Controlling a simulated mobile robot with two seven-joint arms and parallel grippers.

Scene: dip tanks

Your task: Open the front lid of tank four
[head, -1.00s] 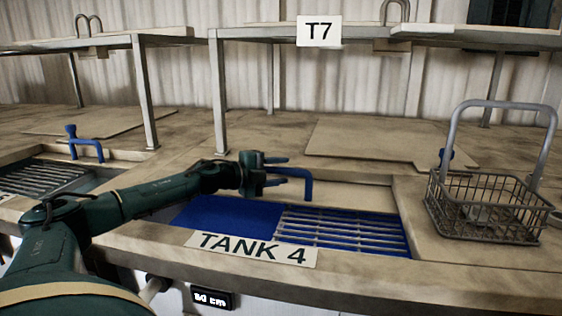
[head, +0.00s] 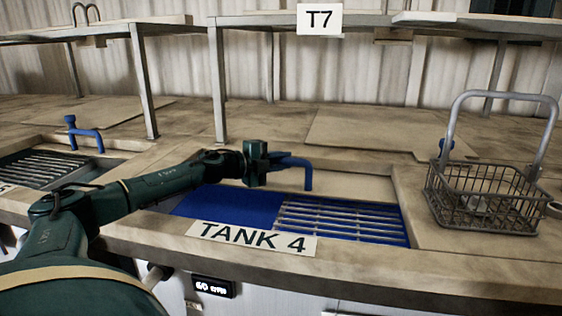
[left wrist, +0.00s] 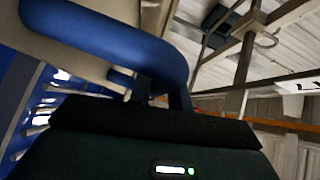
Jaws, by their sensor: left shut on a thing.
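Tank four's front opening carries the sign TANK 4 (head: 252,238). It shows a plain dark blue area (head: 230,206) on the left and blue-edged metal slats (head: 340,222) on the right. I cannot make out a separate lid there. A bent blue tube (head: 297,162) rises over the back edge of the opening. My left gripper (head: 262,163) is shut on the tube's left part and hides that part. In the left wrist view the tube (left wrist: 110,35) curves close in front of the gripper; the fingertips are mostly hidden. My right gripper is not in view.
A wire basket (head: 485,200) with a tall handle stands right of the opening. A raised shelf with the T7 sign (head: 319,19) stands behind. A flat panel (head: 375,135) lies on the counter. Another blue tube (head: 88,135) stands by the tank at left.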

